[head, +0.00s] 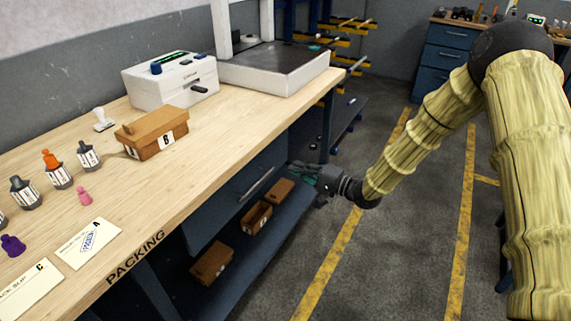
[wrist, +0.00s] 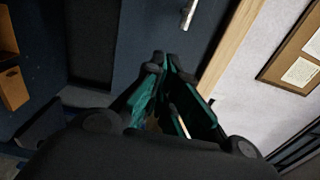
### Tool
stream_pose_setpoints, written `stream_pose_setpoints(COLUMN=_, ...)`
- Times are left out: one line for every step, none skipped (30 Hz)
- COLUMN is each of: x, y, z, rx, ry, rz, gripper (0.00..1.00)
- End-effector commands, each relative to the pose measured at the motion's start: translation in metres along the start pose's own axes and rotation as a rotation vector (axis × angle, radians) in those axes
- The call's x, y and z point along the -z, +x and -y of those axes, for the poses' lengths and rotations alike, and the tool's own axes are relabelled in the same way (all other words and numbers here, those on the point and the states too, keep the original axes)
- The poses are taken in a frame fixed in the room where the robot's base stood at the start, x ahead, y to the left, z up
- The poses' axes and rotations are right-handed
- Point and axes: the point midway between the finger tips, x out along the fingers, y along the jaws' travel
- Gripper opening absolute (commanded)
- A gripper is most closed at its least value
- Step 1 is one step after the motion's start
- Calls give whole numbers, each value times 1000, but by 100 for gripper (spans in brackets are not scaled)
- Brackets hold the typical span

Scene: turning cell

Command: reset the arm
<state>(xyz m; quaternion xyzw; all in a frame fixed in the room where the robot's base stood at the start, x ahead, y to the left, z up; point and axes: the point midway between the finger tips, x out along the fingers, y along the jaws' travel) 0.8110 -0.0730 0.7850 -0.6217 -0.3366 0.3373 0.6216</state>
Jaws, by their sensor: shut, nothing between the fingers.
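My gripper (head: 304,174) is beside the front edge of the packing bench (head: 225,130) in the head view, at about the height of the blue drawer below the top. In the wrist view my gripper (wrist: 168,62) has its dark fingertips close together with green inner pads, and nothing shows between them. The drawer front with its handle (wrist: 190,10) lies beyond the fingertips. My arm comes in from the right of the head view in a yellowish sleeve, bent at the elbow.
Brown bins (head: 212,262) sit on the lower shelf. The floor right of the bench is open, with yellow lines; a blue cabinet (head: 446,50) stands behind.

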Motion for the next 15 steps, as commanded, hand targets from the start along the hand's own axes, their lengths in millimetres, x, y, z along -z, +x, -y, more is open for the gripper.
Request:
stream_pose_setpoints(x=1, y=-11, z=0, rx=1, ry=1, rz=-3, gripper=0)
stream_pose_setpoints(x=1, y=-17, z=0, rx=1, ry=2, rz=-5, gripper=0)
stream_pose_setpoints(x=2, y=-24, z=0, rx=1, ry=1, rz=-5, gripper=0)
stream_pose_setpoints(x=1, y=-29, z=0, rx=1, ry=1, rz=-4, gripper=0)
stream_pose_setpoints(x=1, y=-34, z=0, rx=1, ry=2, rz=-4, gripper=0)
stream_pose_setpoints(x=1, y=-40, z=0, rx=1, ry=2, rz=-4, gripper=0)
stream_pose_setpoints(x=1, y=-44, z=0, rx=1, ry=2, rz=-4, gripper=0)
stream_pose_setpoints(x=1, y=-47, z=0, rx=0, ry=1, rz=-4, gripper=0)
stream_pose_setpoints(x=1, y=-51, z=0, rx=0, ry=1, rz=-3, gripper=0)
stream_pose_setpoints(x=1, y=-53, z=0, rx=0, ry=0, rz=-2, gripper=0)
stream_pose_setpoints(x=1, y=-56, z=0, rx=0, ry=1, rz=-2, gripper=0)
stream_pose_setpoints(x=0, y=-58, z=0, rx=0, ry=1, rz=-2, gripper=0)
stream_pose_setpoints(x=0, y=-60, z=0, rx=0, ry=1, rz=-2, gripper=0)
stream_pose_setpoints(x=0, y=-61, z=0, rx=0, ry=1, rz=-2, gripper=0)
stream_pose_setpoints(x=0, y=-62, z=0, rx=0, ry=2, rz=-2, gripper=0)
